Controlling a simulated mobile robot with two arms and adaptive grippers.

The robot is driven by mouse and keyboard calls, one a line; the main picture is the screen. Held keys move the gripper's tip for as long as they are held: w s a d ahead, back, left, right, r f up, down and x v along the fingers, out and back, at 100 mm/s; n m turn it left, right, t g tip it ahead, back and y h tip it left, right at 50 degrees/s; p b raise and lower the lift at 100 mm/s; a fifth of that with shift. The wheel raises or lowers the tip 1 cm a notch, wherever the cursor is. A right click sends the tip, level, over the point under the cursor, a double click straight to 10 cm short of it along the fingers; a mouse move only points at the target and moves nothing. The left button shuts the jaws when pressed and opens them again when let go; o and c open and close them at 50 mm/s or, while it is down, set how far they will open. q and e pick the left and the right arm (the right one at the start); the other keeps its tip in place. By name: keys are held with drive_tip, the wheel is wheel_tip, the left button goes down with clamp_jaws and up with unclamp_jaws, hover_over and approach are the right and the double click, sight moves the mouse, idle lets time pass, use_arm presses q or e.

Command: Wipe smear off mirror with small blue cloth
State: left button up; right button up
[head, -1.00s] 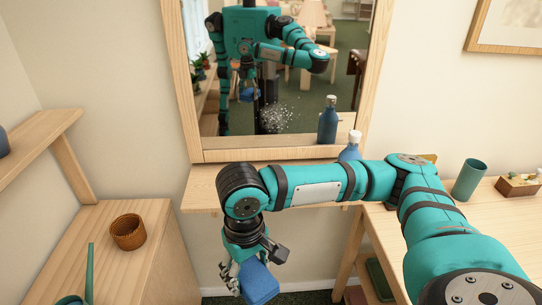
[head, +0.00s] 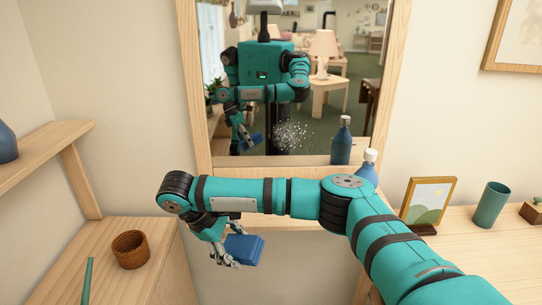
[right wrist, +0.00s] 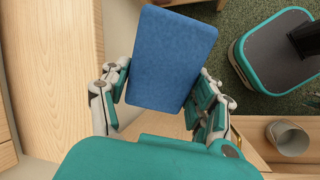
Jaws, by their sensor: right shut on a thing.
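The mirror (head: 393,80) hangs on the wall ahead in a pale wooden frame. A whitish speckled smear (head: 291,135) is on the lower middle of its glass. My right gripper (head: 228,250) is shut on the small blue cloth (head: 245,249), below and a little left of the smear and apart from the glass. The right wrist view shows the cloth (right wrist: 170,50), a flat block-like pad, between both fingers (right wrist: 165,75). My right forearm crosses in front of the mirror's lower edge. My left gripper is not directly in view.
A blue bottle (head: 368,168) stands close to the mirror, partly behind my arm. A picture frame (head: 428,203) and green cup (head: 490,204) are on the right table. A woven basket (head: 130,250) is on the left cabinet, below a shelf (head: 40,150). A bin (right wrist: 288,137) is on the floor.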

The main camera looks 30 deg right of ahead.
drive_tip(key=w+d+r+n+t+h+p, duration=0.1)
drive_tip(key=w+d+r+n+t, duration=0.1)
drive_tip(key=n, duration=0.1)
drive_tip(key=w+d+r+n+t+h+p, duration=0.1)
drive_tip(key=w+d+n+t, duration=0.1)
drive_tip(key=w, duration=0.1)
drive_tip(key=w+d+r+n+t+h+p, duration=0.1)
drive_tip(key=w+d+r+n+t, duration=0.1)
drive_tip(key=d+n+t, duration=0.1)
drive_tip(key=shift+w+r+n+h, duration=0.3)
drive_tip(key=shift+r+h, duration=0.05)
drive_tip(key=shift+h, duration=0.05)
drive_tip(key=w+d+r+n+t+p, duration=0.2)
drive_tip(key=d+r+n+t+p, duration=0.1)
drive_tip(key=d+t, duration=0.15)
drive_tip(key=n+t+p, duration=0.2)
drive_tip(key=t+p, duration=0.1)
drive_tip(key=t, duration=0.1)
approach(271, 142)
drive_tip(key=shift+t, duration=0.25)
drive_tip(key=shift+f+b+x, duration=0.15)
drive_tip(key=shift+b+x, duration=0.8)
drive_tip(key=shift+x, duration=0.3)
drive_tip(key=shift+f+b+x, duration=0.1)
drive_tip(key=shift+b+x, duration=0.85)
drive_tip(key=shift+x, duration=0.3)
drive_tip(key=shift+b+x, duration=0.35)
drive_tip(key=shift+x, duration=0.55)
